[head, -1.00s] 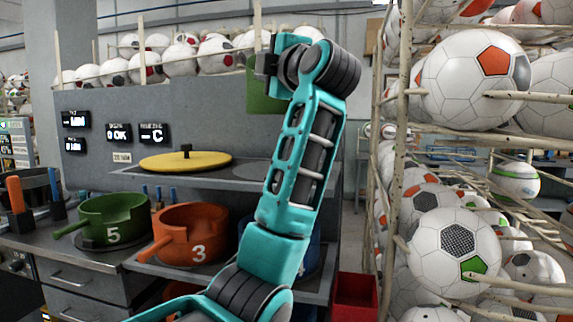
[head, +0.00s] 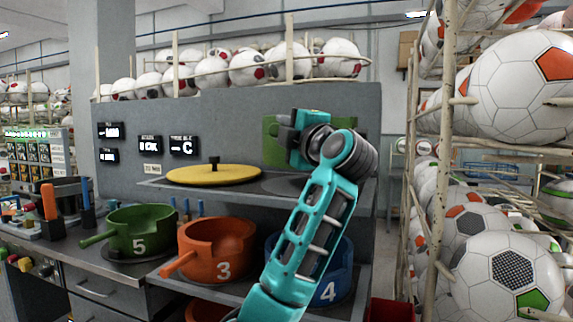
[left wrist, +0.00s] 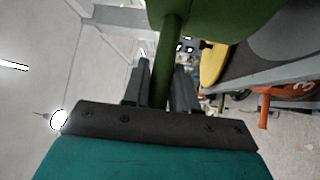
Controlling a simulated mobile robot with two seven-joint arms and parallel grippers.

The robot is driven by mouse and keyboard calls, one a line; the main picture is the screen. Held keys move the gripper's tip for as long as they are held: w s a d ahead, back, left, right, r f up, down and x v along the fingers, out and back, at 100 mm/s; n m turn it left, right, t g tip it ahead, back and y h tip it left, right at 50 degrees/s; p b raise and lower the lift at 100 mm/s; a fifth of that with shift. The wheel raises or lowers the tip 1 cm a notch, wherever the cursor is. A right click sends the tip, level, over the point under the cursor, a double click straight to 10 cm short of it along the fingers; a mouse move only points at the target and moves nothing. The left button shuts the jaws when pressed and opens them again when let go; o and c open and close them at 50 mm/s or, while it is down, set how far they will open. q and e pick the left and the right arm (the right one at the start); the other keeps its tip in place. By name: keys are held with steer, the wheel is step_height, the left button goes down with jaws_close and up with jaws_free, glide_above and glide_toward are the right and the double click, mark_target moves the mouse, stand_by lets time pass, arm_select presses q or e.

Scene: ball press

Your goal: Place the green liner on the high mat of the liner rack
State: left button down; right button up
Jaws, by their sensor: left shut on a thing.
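The green liner (head: 270,146) is held up in the head view, partly hidden behind my left gripper (head: 287,131). It is above the right part of the rack's upper shelf (head: 160,184). In the left wrist view my left gripper (left wrist: 163,84) is shut on the liner's green stem (left wrist: 168,50), with its wider green body (left wrist: 220,14) beyond the fingers. A bare grey high mat (head: 285,187) lies on the upper shelf, below the liner and partly hidden by my arm. My right gripper is not in view.
A yellow liner (head: 213,175) with a black knob lies left of the grey mat. On lower levels stand a green pot (head: 140,231), an orange pot (head: 217,240) and a blue pot (head: 332,270). A rack of balls (head: 500,270) stands at the right.

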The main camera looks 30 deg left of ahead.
arm_select(q)
step_height(320, 180, down, 5)
steer(key=shift+f, duration=0.3)
steer(key=c, duration=0.9)
jaws_free()
steer(key=shift+b, duration=0.3)
steer(key=v, duration=1.2)
steer(key=shift+d+b, duration=0.1)
steer(key=shift+b, duration=0.2)
